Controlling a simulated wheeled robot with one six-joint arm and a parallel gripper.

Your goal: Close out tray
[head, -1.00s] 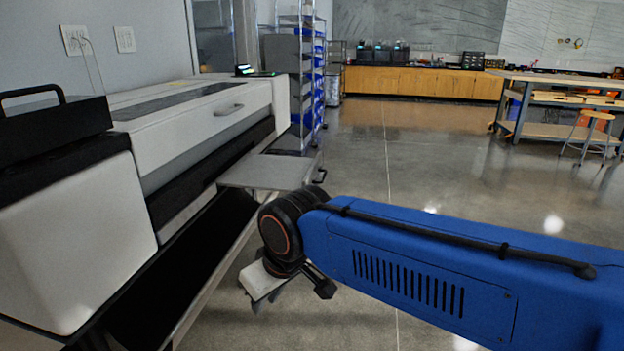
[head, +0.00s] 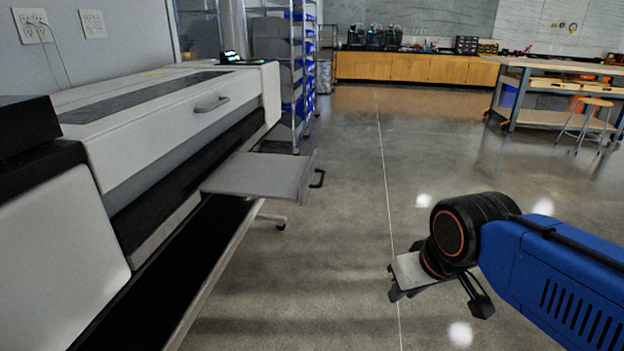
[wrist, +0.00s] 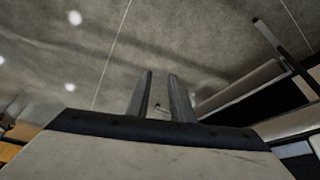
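The out tray (head: 255,176) is a flat grey shelf that sticks out from the front of the white wide-format printer (head: 175,112). Nothing is held. The head view does not show the fingertips clearly.
A long black trough with a pale rail (head: 205,285) runs along the printer's lower front. A wire rack with blue bins (head: 298,75) stands behind the tray. A workbench (head: 560,95) and stool (head: 590,120) are far right. The floor between is clear.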

